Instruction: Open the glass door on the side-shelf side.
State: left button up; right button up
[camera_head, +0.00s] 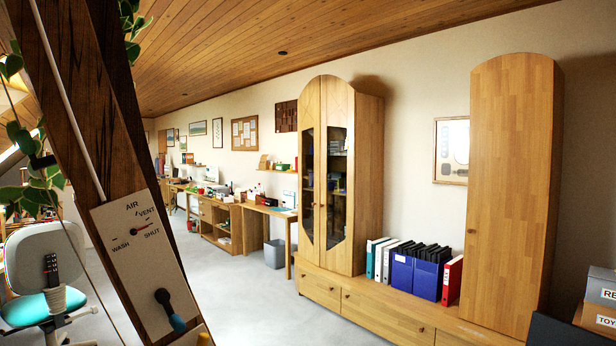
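A tall wooden cabinet with an arched top stands right of the middle, on a long low base. It has two glass doors. The left glass door (308,170) and the right glass door (337,188) both look shut, meeting at a middle seam with small knobs. Shelves with objects show dimly through the right pane. A small wall shelf (278,170) with things on it is left of the cabinet. Neither of my grippers is in view.
A dark slanted timber (95,130) with a dial panel (140,235) blocks the left. Binders (452,280) and blue boxes (415,275) stand on the low base (370,312), beside a second tall cabinet (512,190). A chair (45,260) is far left. Grey floor (255,310) before the cabinet is clear.

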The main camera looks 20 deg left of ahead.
aim_at(309, 107)
jog(key=i+j, duration=0.15)
jog(key=i, duration=0.35)
jog(key=i+j+z, duration=0.1)
jog(key=i, duration=0.4)
jog(key=i+l+z, duration=0.2)
jog(key=i, duration=1.9)
jog(key=i+j+u, duration=0.25)
jog(key=i+u, duration=1.1)
jog(key=i+l+u, duration=0.4)
jog(key=i+j+u, duration=0.1)
jog(key=i, duration=0.8)
jog(key=i+j+u, duration=0.1)
jog(key=i, duration=0.8)
